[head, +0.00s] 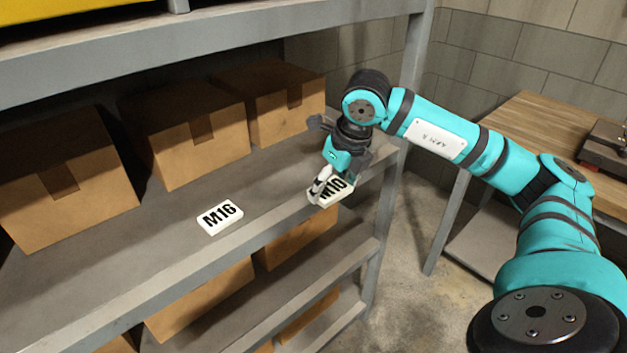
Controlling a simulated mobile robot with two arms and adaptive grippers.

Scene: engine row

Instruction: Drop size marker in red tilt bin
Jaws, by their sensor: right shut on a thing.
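My right gripper (326,184) is shut on a white size marker (331,191) lettered M10, at the front edge of the grey shelf (160,248). The gripper partly covers this marker, and I cannot tell whether the marker touches the shelf. A second white size marker (220,217), lettered M16, lies flat on the same shelf to the left, apart from the gripper. No red tilt bin shows in the head view. My left gripper is not in view.
Several cardboard boxes (184,132) stand along the back of the shelf. More boxes (200,303) sit on the lower shelves. A grey post (414,45) rises behind my right arm. A wooden-topped table (533,125) stands at the right, with bare floor (403,250) between.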

